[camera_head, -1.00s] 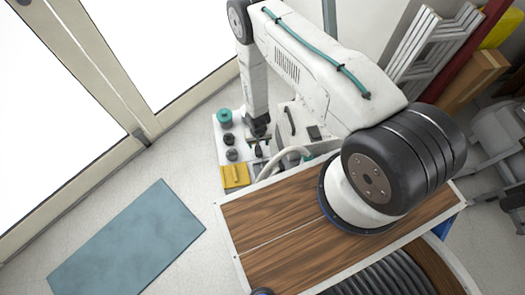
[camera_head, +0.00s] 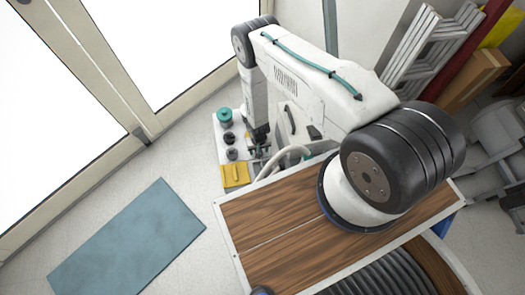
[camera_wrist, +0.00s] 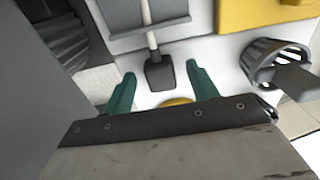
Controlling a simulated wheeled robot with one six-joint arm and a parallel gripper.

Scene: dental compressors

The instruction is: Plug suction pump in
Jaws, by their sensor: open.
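My gripper (camera_wrist: 160,84) shows two teal fingers, apart, with nothing held between them. A dark grey block (camera_wrist: 159,74) on a pale stem sits between and just beyond the fingertips; I cannot tell if it is the suction pump's plug. A yellow rounded part (camera_wrist: 178,101) shows low between the fingers, partly hidden by my gripper. In the head view my arm reaches down to a white unit (camera_head: 222,153) on the floor, and the fingers are not clear there. I cannot make out a socket.
The unit carries a teal cap (camera_head: 224,116), dark knobs (camera_head: 231,138) and a yellow block (camera_head: 236,174). A grey ribbed cup (camera_wrist: 288,49) stands right of my fingers. A pale hose (camera_head: 285,155) curves beside the arm. A blue mat (camera_head: 128,238) lies on otherwise open floor.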

